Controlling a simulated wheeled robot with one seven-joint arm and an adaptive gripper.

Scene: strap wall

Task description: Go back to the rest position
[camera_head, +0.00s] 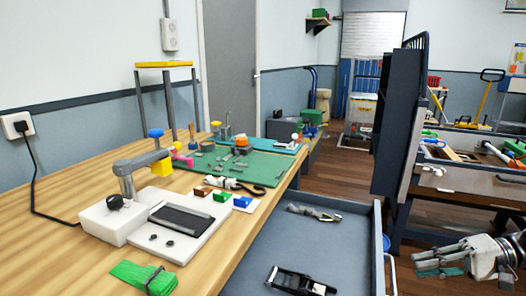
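My gripper (440,258) is at the lower right edge of the view, with its grey fingers pointing left. It is over the floor, to the right of the blue-grey tray and apart from the workbench. Dull green shows along and below its fingers; I cannot tell whether this is part of the gripper or something between the fingers. The opening between the fingertips is not clear. The rest of the arm is cut off by the right edge.
A wooden workbench (70,262) on the left bears a white device (150,225), a green strap bundle (143,276) and several small blocks. A blue-grey tray (335,240) holds pliers (313,212) and a black clamp-like tool (300,282). A dark upright panel (397,120) stands behind my gripper's left.

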